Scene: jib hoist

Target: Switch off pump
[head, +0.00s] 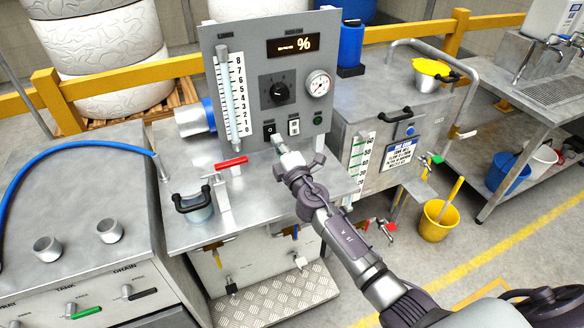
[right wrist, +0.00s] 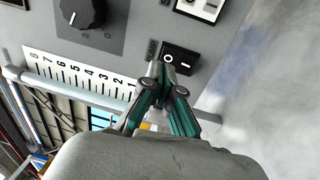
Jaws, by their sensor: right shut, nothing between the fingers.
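A grey upright control panel (head: 262,58) stands on the steel bench in the head view. Low on it are a black rocker switch (head: 269,129) and, to its right, a white-framed rocker switch (head: 294,127). My left gripper is not in view.
The panel also carries a black knob (head: 279,92), a dial gauge (head: 319,84), a green button (head: 318,117) and a tall scale tube (head: 232,100). A red-handled valve (head: 231,163) stands on the bench in front. A yellow bucket (head: 436,220) is on the floor to the right.

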